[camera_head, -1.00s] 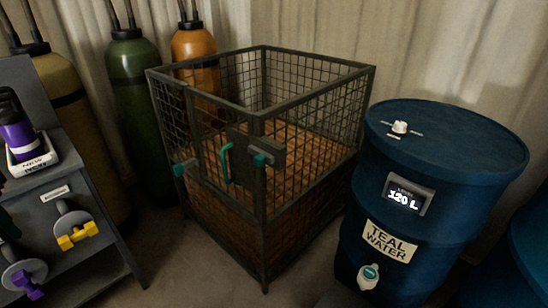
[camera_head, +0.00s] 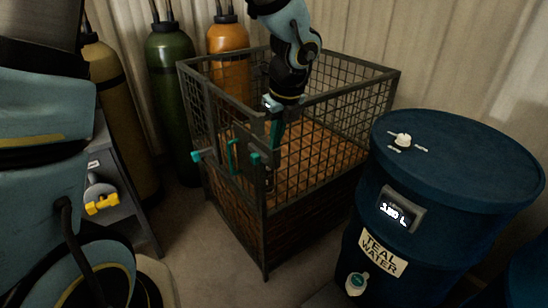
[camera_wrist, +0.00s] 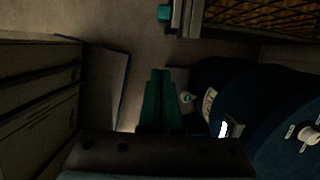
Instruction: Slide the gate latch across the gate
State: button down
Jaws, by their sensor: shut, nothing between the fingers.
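The wire cage (camera_head: 330,95) has a gate on its front left face. The gate carries an upright teal handle (camera_head: 232,156), a teal knob (camera_head: 255,158) near the front corner post and another teal knob (camera_head: 197,156) at the left post. I cannot tell which of these is the latch. My gripper (camera_head: 276,140) points down near the front corner, shut and empty, its teal fingers close to the right knob in the picture; contact cannot be told. In the wrist view the fingers (camera_wrist: 160,75) are together, and one teal knob (camera_wrist: 164,13) shows beyond them, apart.
A blue water barrel (camera_head: 450,165) stands close on the right, also in the wrist view (camera_wrist: 265,95). Green (camera_head: 170,85) and orange (camera_head: 228,75) gas cylinders stand behind and left. A grey shelf (camera_head: 125,205) is at the left. Floor shows between shelf and cage.

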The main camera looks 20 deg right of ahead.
aim_at(253, 154)
jog(key=w+f, duration=0.1)
jog(key=f, duration=0.2)
jog(key=w+a+f+p, duration=0.1)
jog(key=w+f, duration=0.1)
jog(key=f, duration=0.1)
jog(key=w+f, duration=0.2)
jog(key=f, duration=0.1)
jog(key=shift+w+a+f+p, duration=0.15)
jog(key=shift+f+p, duration=0.05)
jog(key=shift+p, duration=0.2)
jog(key=shift+w+f, duration=0.15)
jog(key=shift+w, duration=0.4)
jog(key=w+p, duration=0.1)
jog(key=w, duration=0.1)
jog(key=w+a+p, duration=0.1)
jog(key=w, duration=0.1)
jog(key=shift+r+p, duration=0.2)
jog(key=shift+p, duration=0.1)
jog(key=shift+w+f, duration=0.15)
jog(key=shift+w, duration=0.1)
